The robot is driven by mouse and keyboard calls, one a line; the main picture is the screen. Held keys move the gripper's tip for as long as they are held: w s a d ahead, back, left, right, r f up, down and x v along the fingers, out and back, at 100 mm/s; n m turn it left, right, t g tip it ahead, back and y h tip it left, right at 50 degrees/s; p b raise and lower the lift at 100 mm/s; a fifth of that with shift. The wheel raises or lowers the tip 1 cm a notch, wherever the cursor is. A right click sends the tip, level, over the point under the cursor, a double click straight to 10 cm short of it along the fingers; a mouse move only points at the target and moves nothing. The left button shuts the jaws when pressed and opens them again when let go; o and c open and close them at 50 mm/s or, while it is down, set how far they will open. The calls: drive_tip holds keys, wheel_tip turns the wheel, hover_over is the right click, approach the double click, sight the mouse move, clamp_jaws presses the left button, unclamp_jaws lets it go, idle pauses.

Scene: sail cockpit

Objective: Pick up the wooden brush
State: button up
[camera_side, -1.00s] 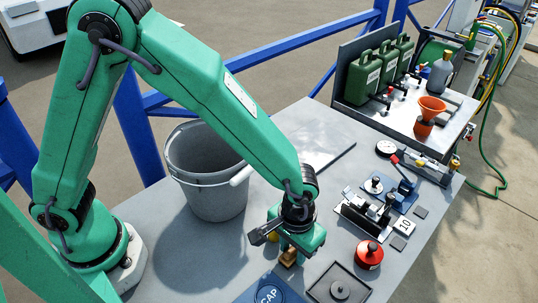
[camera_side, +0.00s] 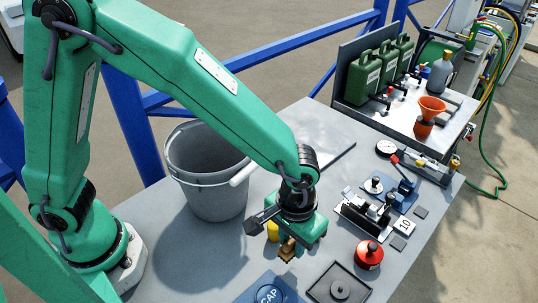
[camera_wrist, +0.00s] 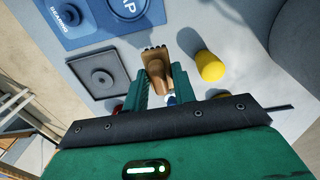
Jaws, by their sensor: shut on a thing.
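The wooden brush (camera_wrist: 157,72) is a tan-brown block with a toothed end, held between the two green jaws of my gripper (camera_wrist: 158,88) in the wrist view. In the side view the brush (camera_side: 287,248) shows below my gripper (camera_side: 290,240), its lower end near the table's front part. My gripper is shut on it. The jaws hide part of the brush's sides. Whether its lower end clears the table is hard to tell.
A yellow cylinder (camera_wrist: 210,66) stands close beside the brush. A blue CAP mat (camera_side: 268,290) and a dark square tray (camera_side: 325,288) lie near the front. A grey bucket (camera_side: 208,200) stands left; a red round item (camera_side: 369,254) sits right.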

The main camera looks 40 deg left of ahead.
drive_tip(key=s+d+r, duration=0.3)
drive_tip(key=s+r, duration=0.3)
drive_tip(key=s, duration=0.4)
drive_tip(key=shift+d+r, duration=0.1)
idle(0.3)
